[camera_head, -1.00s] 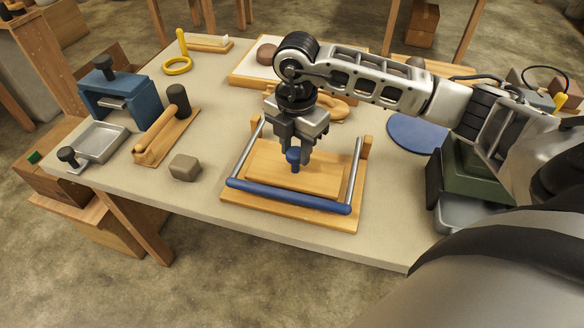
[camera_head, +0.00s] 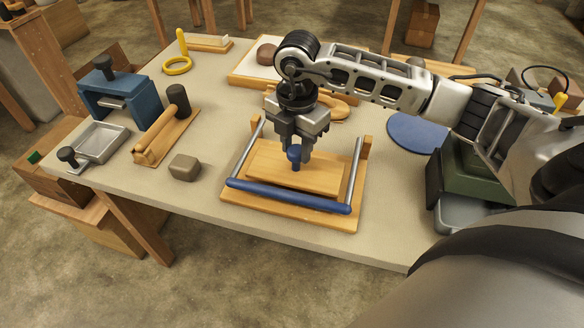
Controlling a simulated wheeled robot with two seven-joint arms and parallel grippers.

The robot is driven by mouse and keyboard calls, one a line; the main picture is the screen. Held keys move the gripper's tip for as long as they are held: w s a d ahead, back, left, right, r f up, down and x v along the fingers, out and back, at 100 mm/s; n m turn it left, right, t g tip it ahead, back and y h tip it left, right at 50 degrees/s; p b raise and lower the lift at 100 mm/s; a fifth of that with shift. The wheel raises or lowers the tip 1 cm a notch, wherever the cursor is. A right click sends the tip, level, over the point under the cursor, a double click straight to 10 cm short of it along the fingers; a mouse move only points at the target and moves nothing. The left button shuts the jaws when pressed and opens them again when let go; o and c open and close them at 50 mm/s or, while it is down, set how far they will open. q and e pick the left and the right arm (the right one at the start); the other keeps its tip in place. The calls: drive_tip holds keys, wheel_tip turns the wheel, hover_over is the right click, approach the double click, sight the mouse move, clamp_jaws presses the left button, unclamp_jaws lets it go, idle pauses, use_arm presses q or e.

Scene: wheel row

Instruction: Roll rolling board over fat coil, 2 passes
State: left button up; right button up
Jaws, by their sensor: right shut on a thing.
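The rolling board (camera_head: 322,176), a flat light-wood board with a blue knob (camera_head: 294,154), lies inside a wooden base (camera_head: 290,212) at the table's front middle. My right gripper (camera_head: 297,150) comes down from above and is shut on the knob. The board looks about level. I see no fat coil; whatever lies under the board is hidden by it. My left gripper is out of the picture.
The base has metal side rods and a blue front bar (camera_head: 287,196). Left of it are a grey-brown block (camera_head: 184,167), a mallet (camera_head: 178,100), a tray (camera_head: 101,142) and a blue press (camera_head: 120,99). A blue disc (camera_head: 416,133) lies right.

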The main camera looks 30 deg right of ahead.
sight(295, 153)
drive_tip(key=shift+s+a, duration=0.25)
drive_tip(key=shift+a, duration=0.15)
drive_tip(key=o, duration=1.2)
drive_tip(key=shift+c, duration=0.2)
drive_tip(key=shift+r+p, duration=2.75)
drive_tip(key=shift+r, duration=0.8)
drive_tip(key=shift+f, duration=0.1)
